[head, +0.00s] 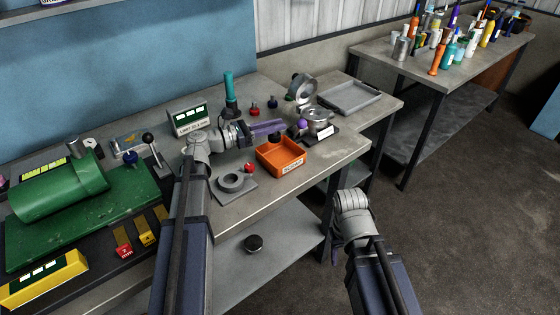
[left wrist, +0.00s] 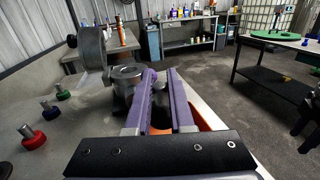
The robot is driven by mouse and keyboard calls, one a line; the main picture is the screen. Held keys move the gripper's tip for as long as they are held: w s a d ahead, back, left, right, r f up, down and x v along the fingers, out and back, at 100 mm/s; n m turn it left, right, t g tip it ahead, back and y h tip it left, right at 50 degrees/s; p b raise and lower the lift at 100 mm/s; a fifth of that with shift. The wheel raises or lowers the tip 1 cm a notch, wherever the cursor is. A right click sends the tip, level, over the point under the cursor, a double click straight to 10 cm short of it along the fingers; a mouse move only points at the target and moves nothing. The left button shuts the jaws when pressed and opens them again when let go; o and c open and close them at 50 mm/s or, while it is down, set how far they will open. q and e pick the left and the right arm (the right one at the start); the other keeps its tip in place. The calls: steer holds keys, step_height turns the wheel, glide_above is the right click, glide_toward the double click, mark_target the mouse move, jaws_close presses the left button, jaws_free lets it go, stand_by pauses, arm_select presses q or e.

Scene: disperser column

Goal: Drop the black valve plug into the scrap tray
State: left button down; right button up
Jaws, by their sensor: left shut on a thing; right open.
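The orange scrap tray (head: 296,169) sits on the grey bench, with a label on its front. Part of it shows in the left wrist view (left wrist: 202,124), beneath and right of my fingers. My left gripper (head: 280,127) is just above the tray's back edge, its purple fingers level and pointing right. It is shut on a dark thing, which appears to be the black valve plug (left wrist: 161,98), seen between the fingers in the left wrist view. The fingers partly hide it. My right gripper (head: 337,245) is open and empty, low in front of the bench's right end.
Red (head: 254,106) and blue (head: 272,102) plugs stand behind. An empty metal tray (head: 350,97) is far right.

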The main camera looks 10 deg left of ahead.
mark_target(275, 137)
arm_select(q)
steer(key=shift+f+b, duration=2.05)
steer(key=shift+f, duration=0.35)
steer(key=c, duration=0.7)
jaws_free()
steer(key=shift+r, duration=0.2)
step_height(275, 137, up, 10)
steer(key=p, duration=1)
steer(key=shift+f, duration=0.1)
steer(key=shift+f, duration=0.1)
